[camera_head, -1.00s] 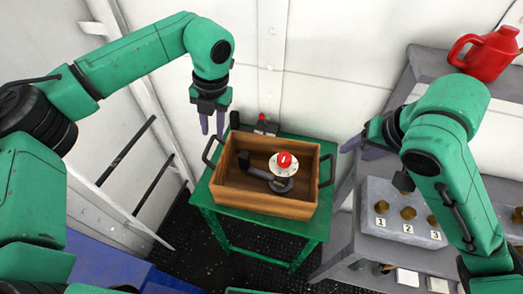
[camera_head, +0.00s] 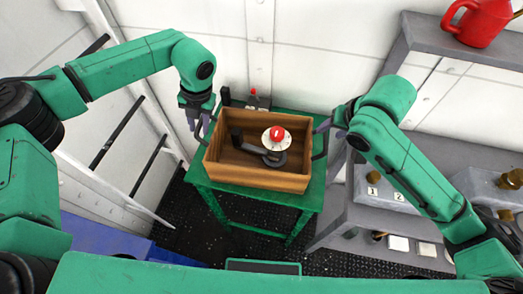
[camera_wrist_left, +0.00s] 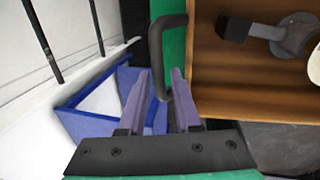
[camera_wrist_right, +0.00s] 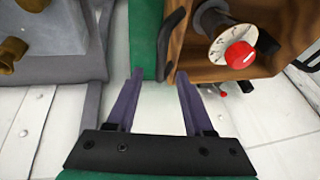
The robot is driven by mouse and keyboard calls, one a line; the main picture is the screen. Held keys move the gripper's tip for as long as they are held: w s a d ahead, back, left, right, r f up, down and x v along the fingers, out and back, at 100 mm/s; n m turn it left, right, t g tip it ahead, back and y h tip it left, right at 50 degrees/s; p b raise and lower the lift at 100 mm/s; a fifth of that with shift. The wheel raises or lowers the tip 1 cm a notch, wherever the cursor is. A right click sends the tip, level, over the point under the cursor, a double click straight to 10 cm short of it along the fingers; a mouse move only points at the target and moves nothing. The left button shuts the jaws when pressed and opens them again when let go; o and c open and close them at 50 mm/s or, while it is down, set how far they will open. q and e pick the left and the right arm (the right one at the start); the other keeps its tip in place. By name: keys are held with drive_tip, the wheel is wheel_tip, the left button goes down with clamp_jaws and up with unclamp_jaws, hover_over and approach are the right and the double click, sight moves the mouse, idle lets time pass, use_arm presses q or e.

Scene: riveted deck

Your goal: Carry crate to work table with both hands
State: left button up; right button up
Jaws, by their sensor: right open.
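The wooden crate (camera_head: 262,182) stands on a green table (camera_head: 235,194). It holds a dark device with a white dial and red knob (camera_head: 277,134). A dark handle shows on its left side in the left wrist view (camera_wrist_left: 156,50) and another on its right side (camera_head: 320,141). My left gripper (camera_head: 199,125) is at the left handle, fingers apart, with the handle's lower end seen between them. My right gripper (camera_head: 325,127) is open beside the right handle. In the right wrist view this handle (camera_wrist_right: 168,42) shows just past the fingertips. I cannot tell whether either gripper touches its handle.
A grey bench (camera_head: 340,215) stands close on the right, with numbered blocks (camera_head: 385,190) on it and a red can (camera_head: 480,22) on its upper shelf. A small item with a red top (camera_head: 253,98) is behind the crate. A white frame with dark bars (camera_head: 120,135) stands left.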

sight(326, 133)
drive_tip(key=x, duration=0.4)
drive_tip(key=shift+w+a+f, duration=0.1)
drive_tip(key=shift+w+f, duration=0.1)
drive_tip(key=shift+f, duration=0.05)
use_arm(q)
drive_tip(key=x, duration=0.4)
drive_tip(key=shift+w+a+f, duration=0.1)
drive_tip(key=shift+f, duration=0.15)
use_arm(e)
drive_tip(key=shift+s, duration=0.1)
use_arm(q)
drive_tip(key=c, duration=0.5)
use_arm(e)
drive_tip(key=shift+r, duration=0.1)
drive_tip(key=c, duration=0.5)
use_arm(q)
clamp_jaws()
use_arm(e)
clamp_jaws()
use_arm(q)
drive_tip(key=shift+r, duration=0.1)
